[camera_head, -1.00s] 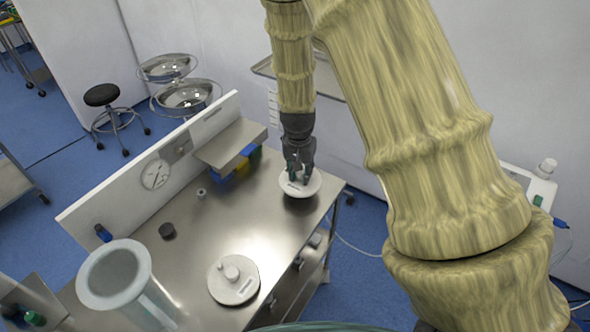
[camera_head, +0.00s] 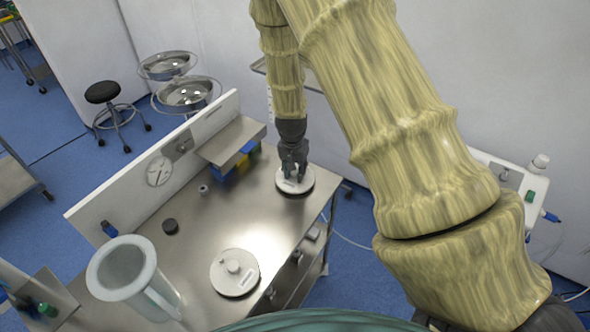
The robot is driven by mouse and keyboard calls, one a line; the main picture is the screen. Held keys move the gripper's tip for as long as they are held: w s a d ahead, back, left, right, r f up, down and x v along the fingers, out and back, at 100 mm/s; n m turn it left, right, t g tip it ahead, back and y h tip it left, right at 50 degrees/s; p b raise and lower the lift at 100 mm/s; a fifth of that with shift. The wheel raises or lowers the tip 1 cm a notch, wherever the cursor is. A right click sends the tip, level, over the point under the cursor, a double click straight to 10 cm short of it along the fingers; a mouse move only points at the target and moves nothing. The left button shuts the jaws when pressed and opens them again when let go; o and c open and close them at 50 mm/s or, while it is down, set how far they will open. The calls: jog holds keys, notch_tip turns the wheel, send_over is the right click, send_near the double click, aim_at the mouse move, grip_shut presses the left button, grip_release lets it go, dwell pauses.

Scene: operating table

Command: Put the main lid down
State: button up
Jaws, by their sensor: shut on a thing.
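A white round lid (camera_head: 304,183) is at the far right corner of the metal table. My gripper (camera_head: 294,174) points down over its middle and is shut on it, with the fingers around its raised centre, which they mostly hide. The lid looks level and at or very close to the tabletop; I cannot tell whether it touches. A second white round lid (camera_head: 228,285) with a knob lies flat near the table's front edge.
A translucent open cylinder (camera_head: 122,268) stands at the table's near left. A small dark cap (camera_head: 170,227) and a small metal piece (camera_head: 203,190) lie on the metal table (camera_head: 235,215). A raised shelf (camera_head: 228,142) with coloured blocks beneath stands at the back. The table's middle is clear.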

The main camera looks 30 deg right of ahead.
aim_at(293, 173)
jog(key=shift+s, duration=0.1)
jog(key=o, duration=1.1)
jog(key=shift+f, duration=0.15)
jog(key=shift+s+a+r+b, duration=0.2)
jog(key=shift+r+b, duration=0.45)
jog(key=shift+r, duration=1.4)
jog(key=shift+s+a+r+b, duration=0.15)
jog(key=shift+r+b, duration=0.45)
jog(key=shift+r, duration=1.45)
jog(key=shift+s+a+r+b, duration=0.15)
jog(key=shift+r+b, duration=0.5)
jog(key=shift+r, duration=1.4)
jog(key=shift+w, duration=0.1)
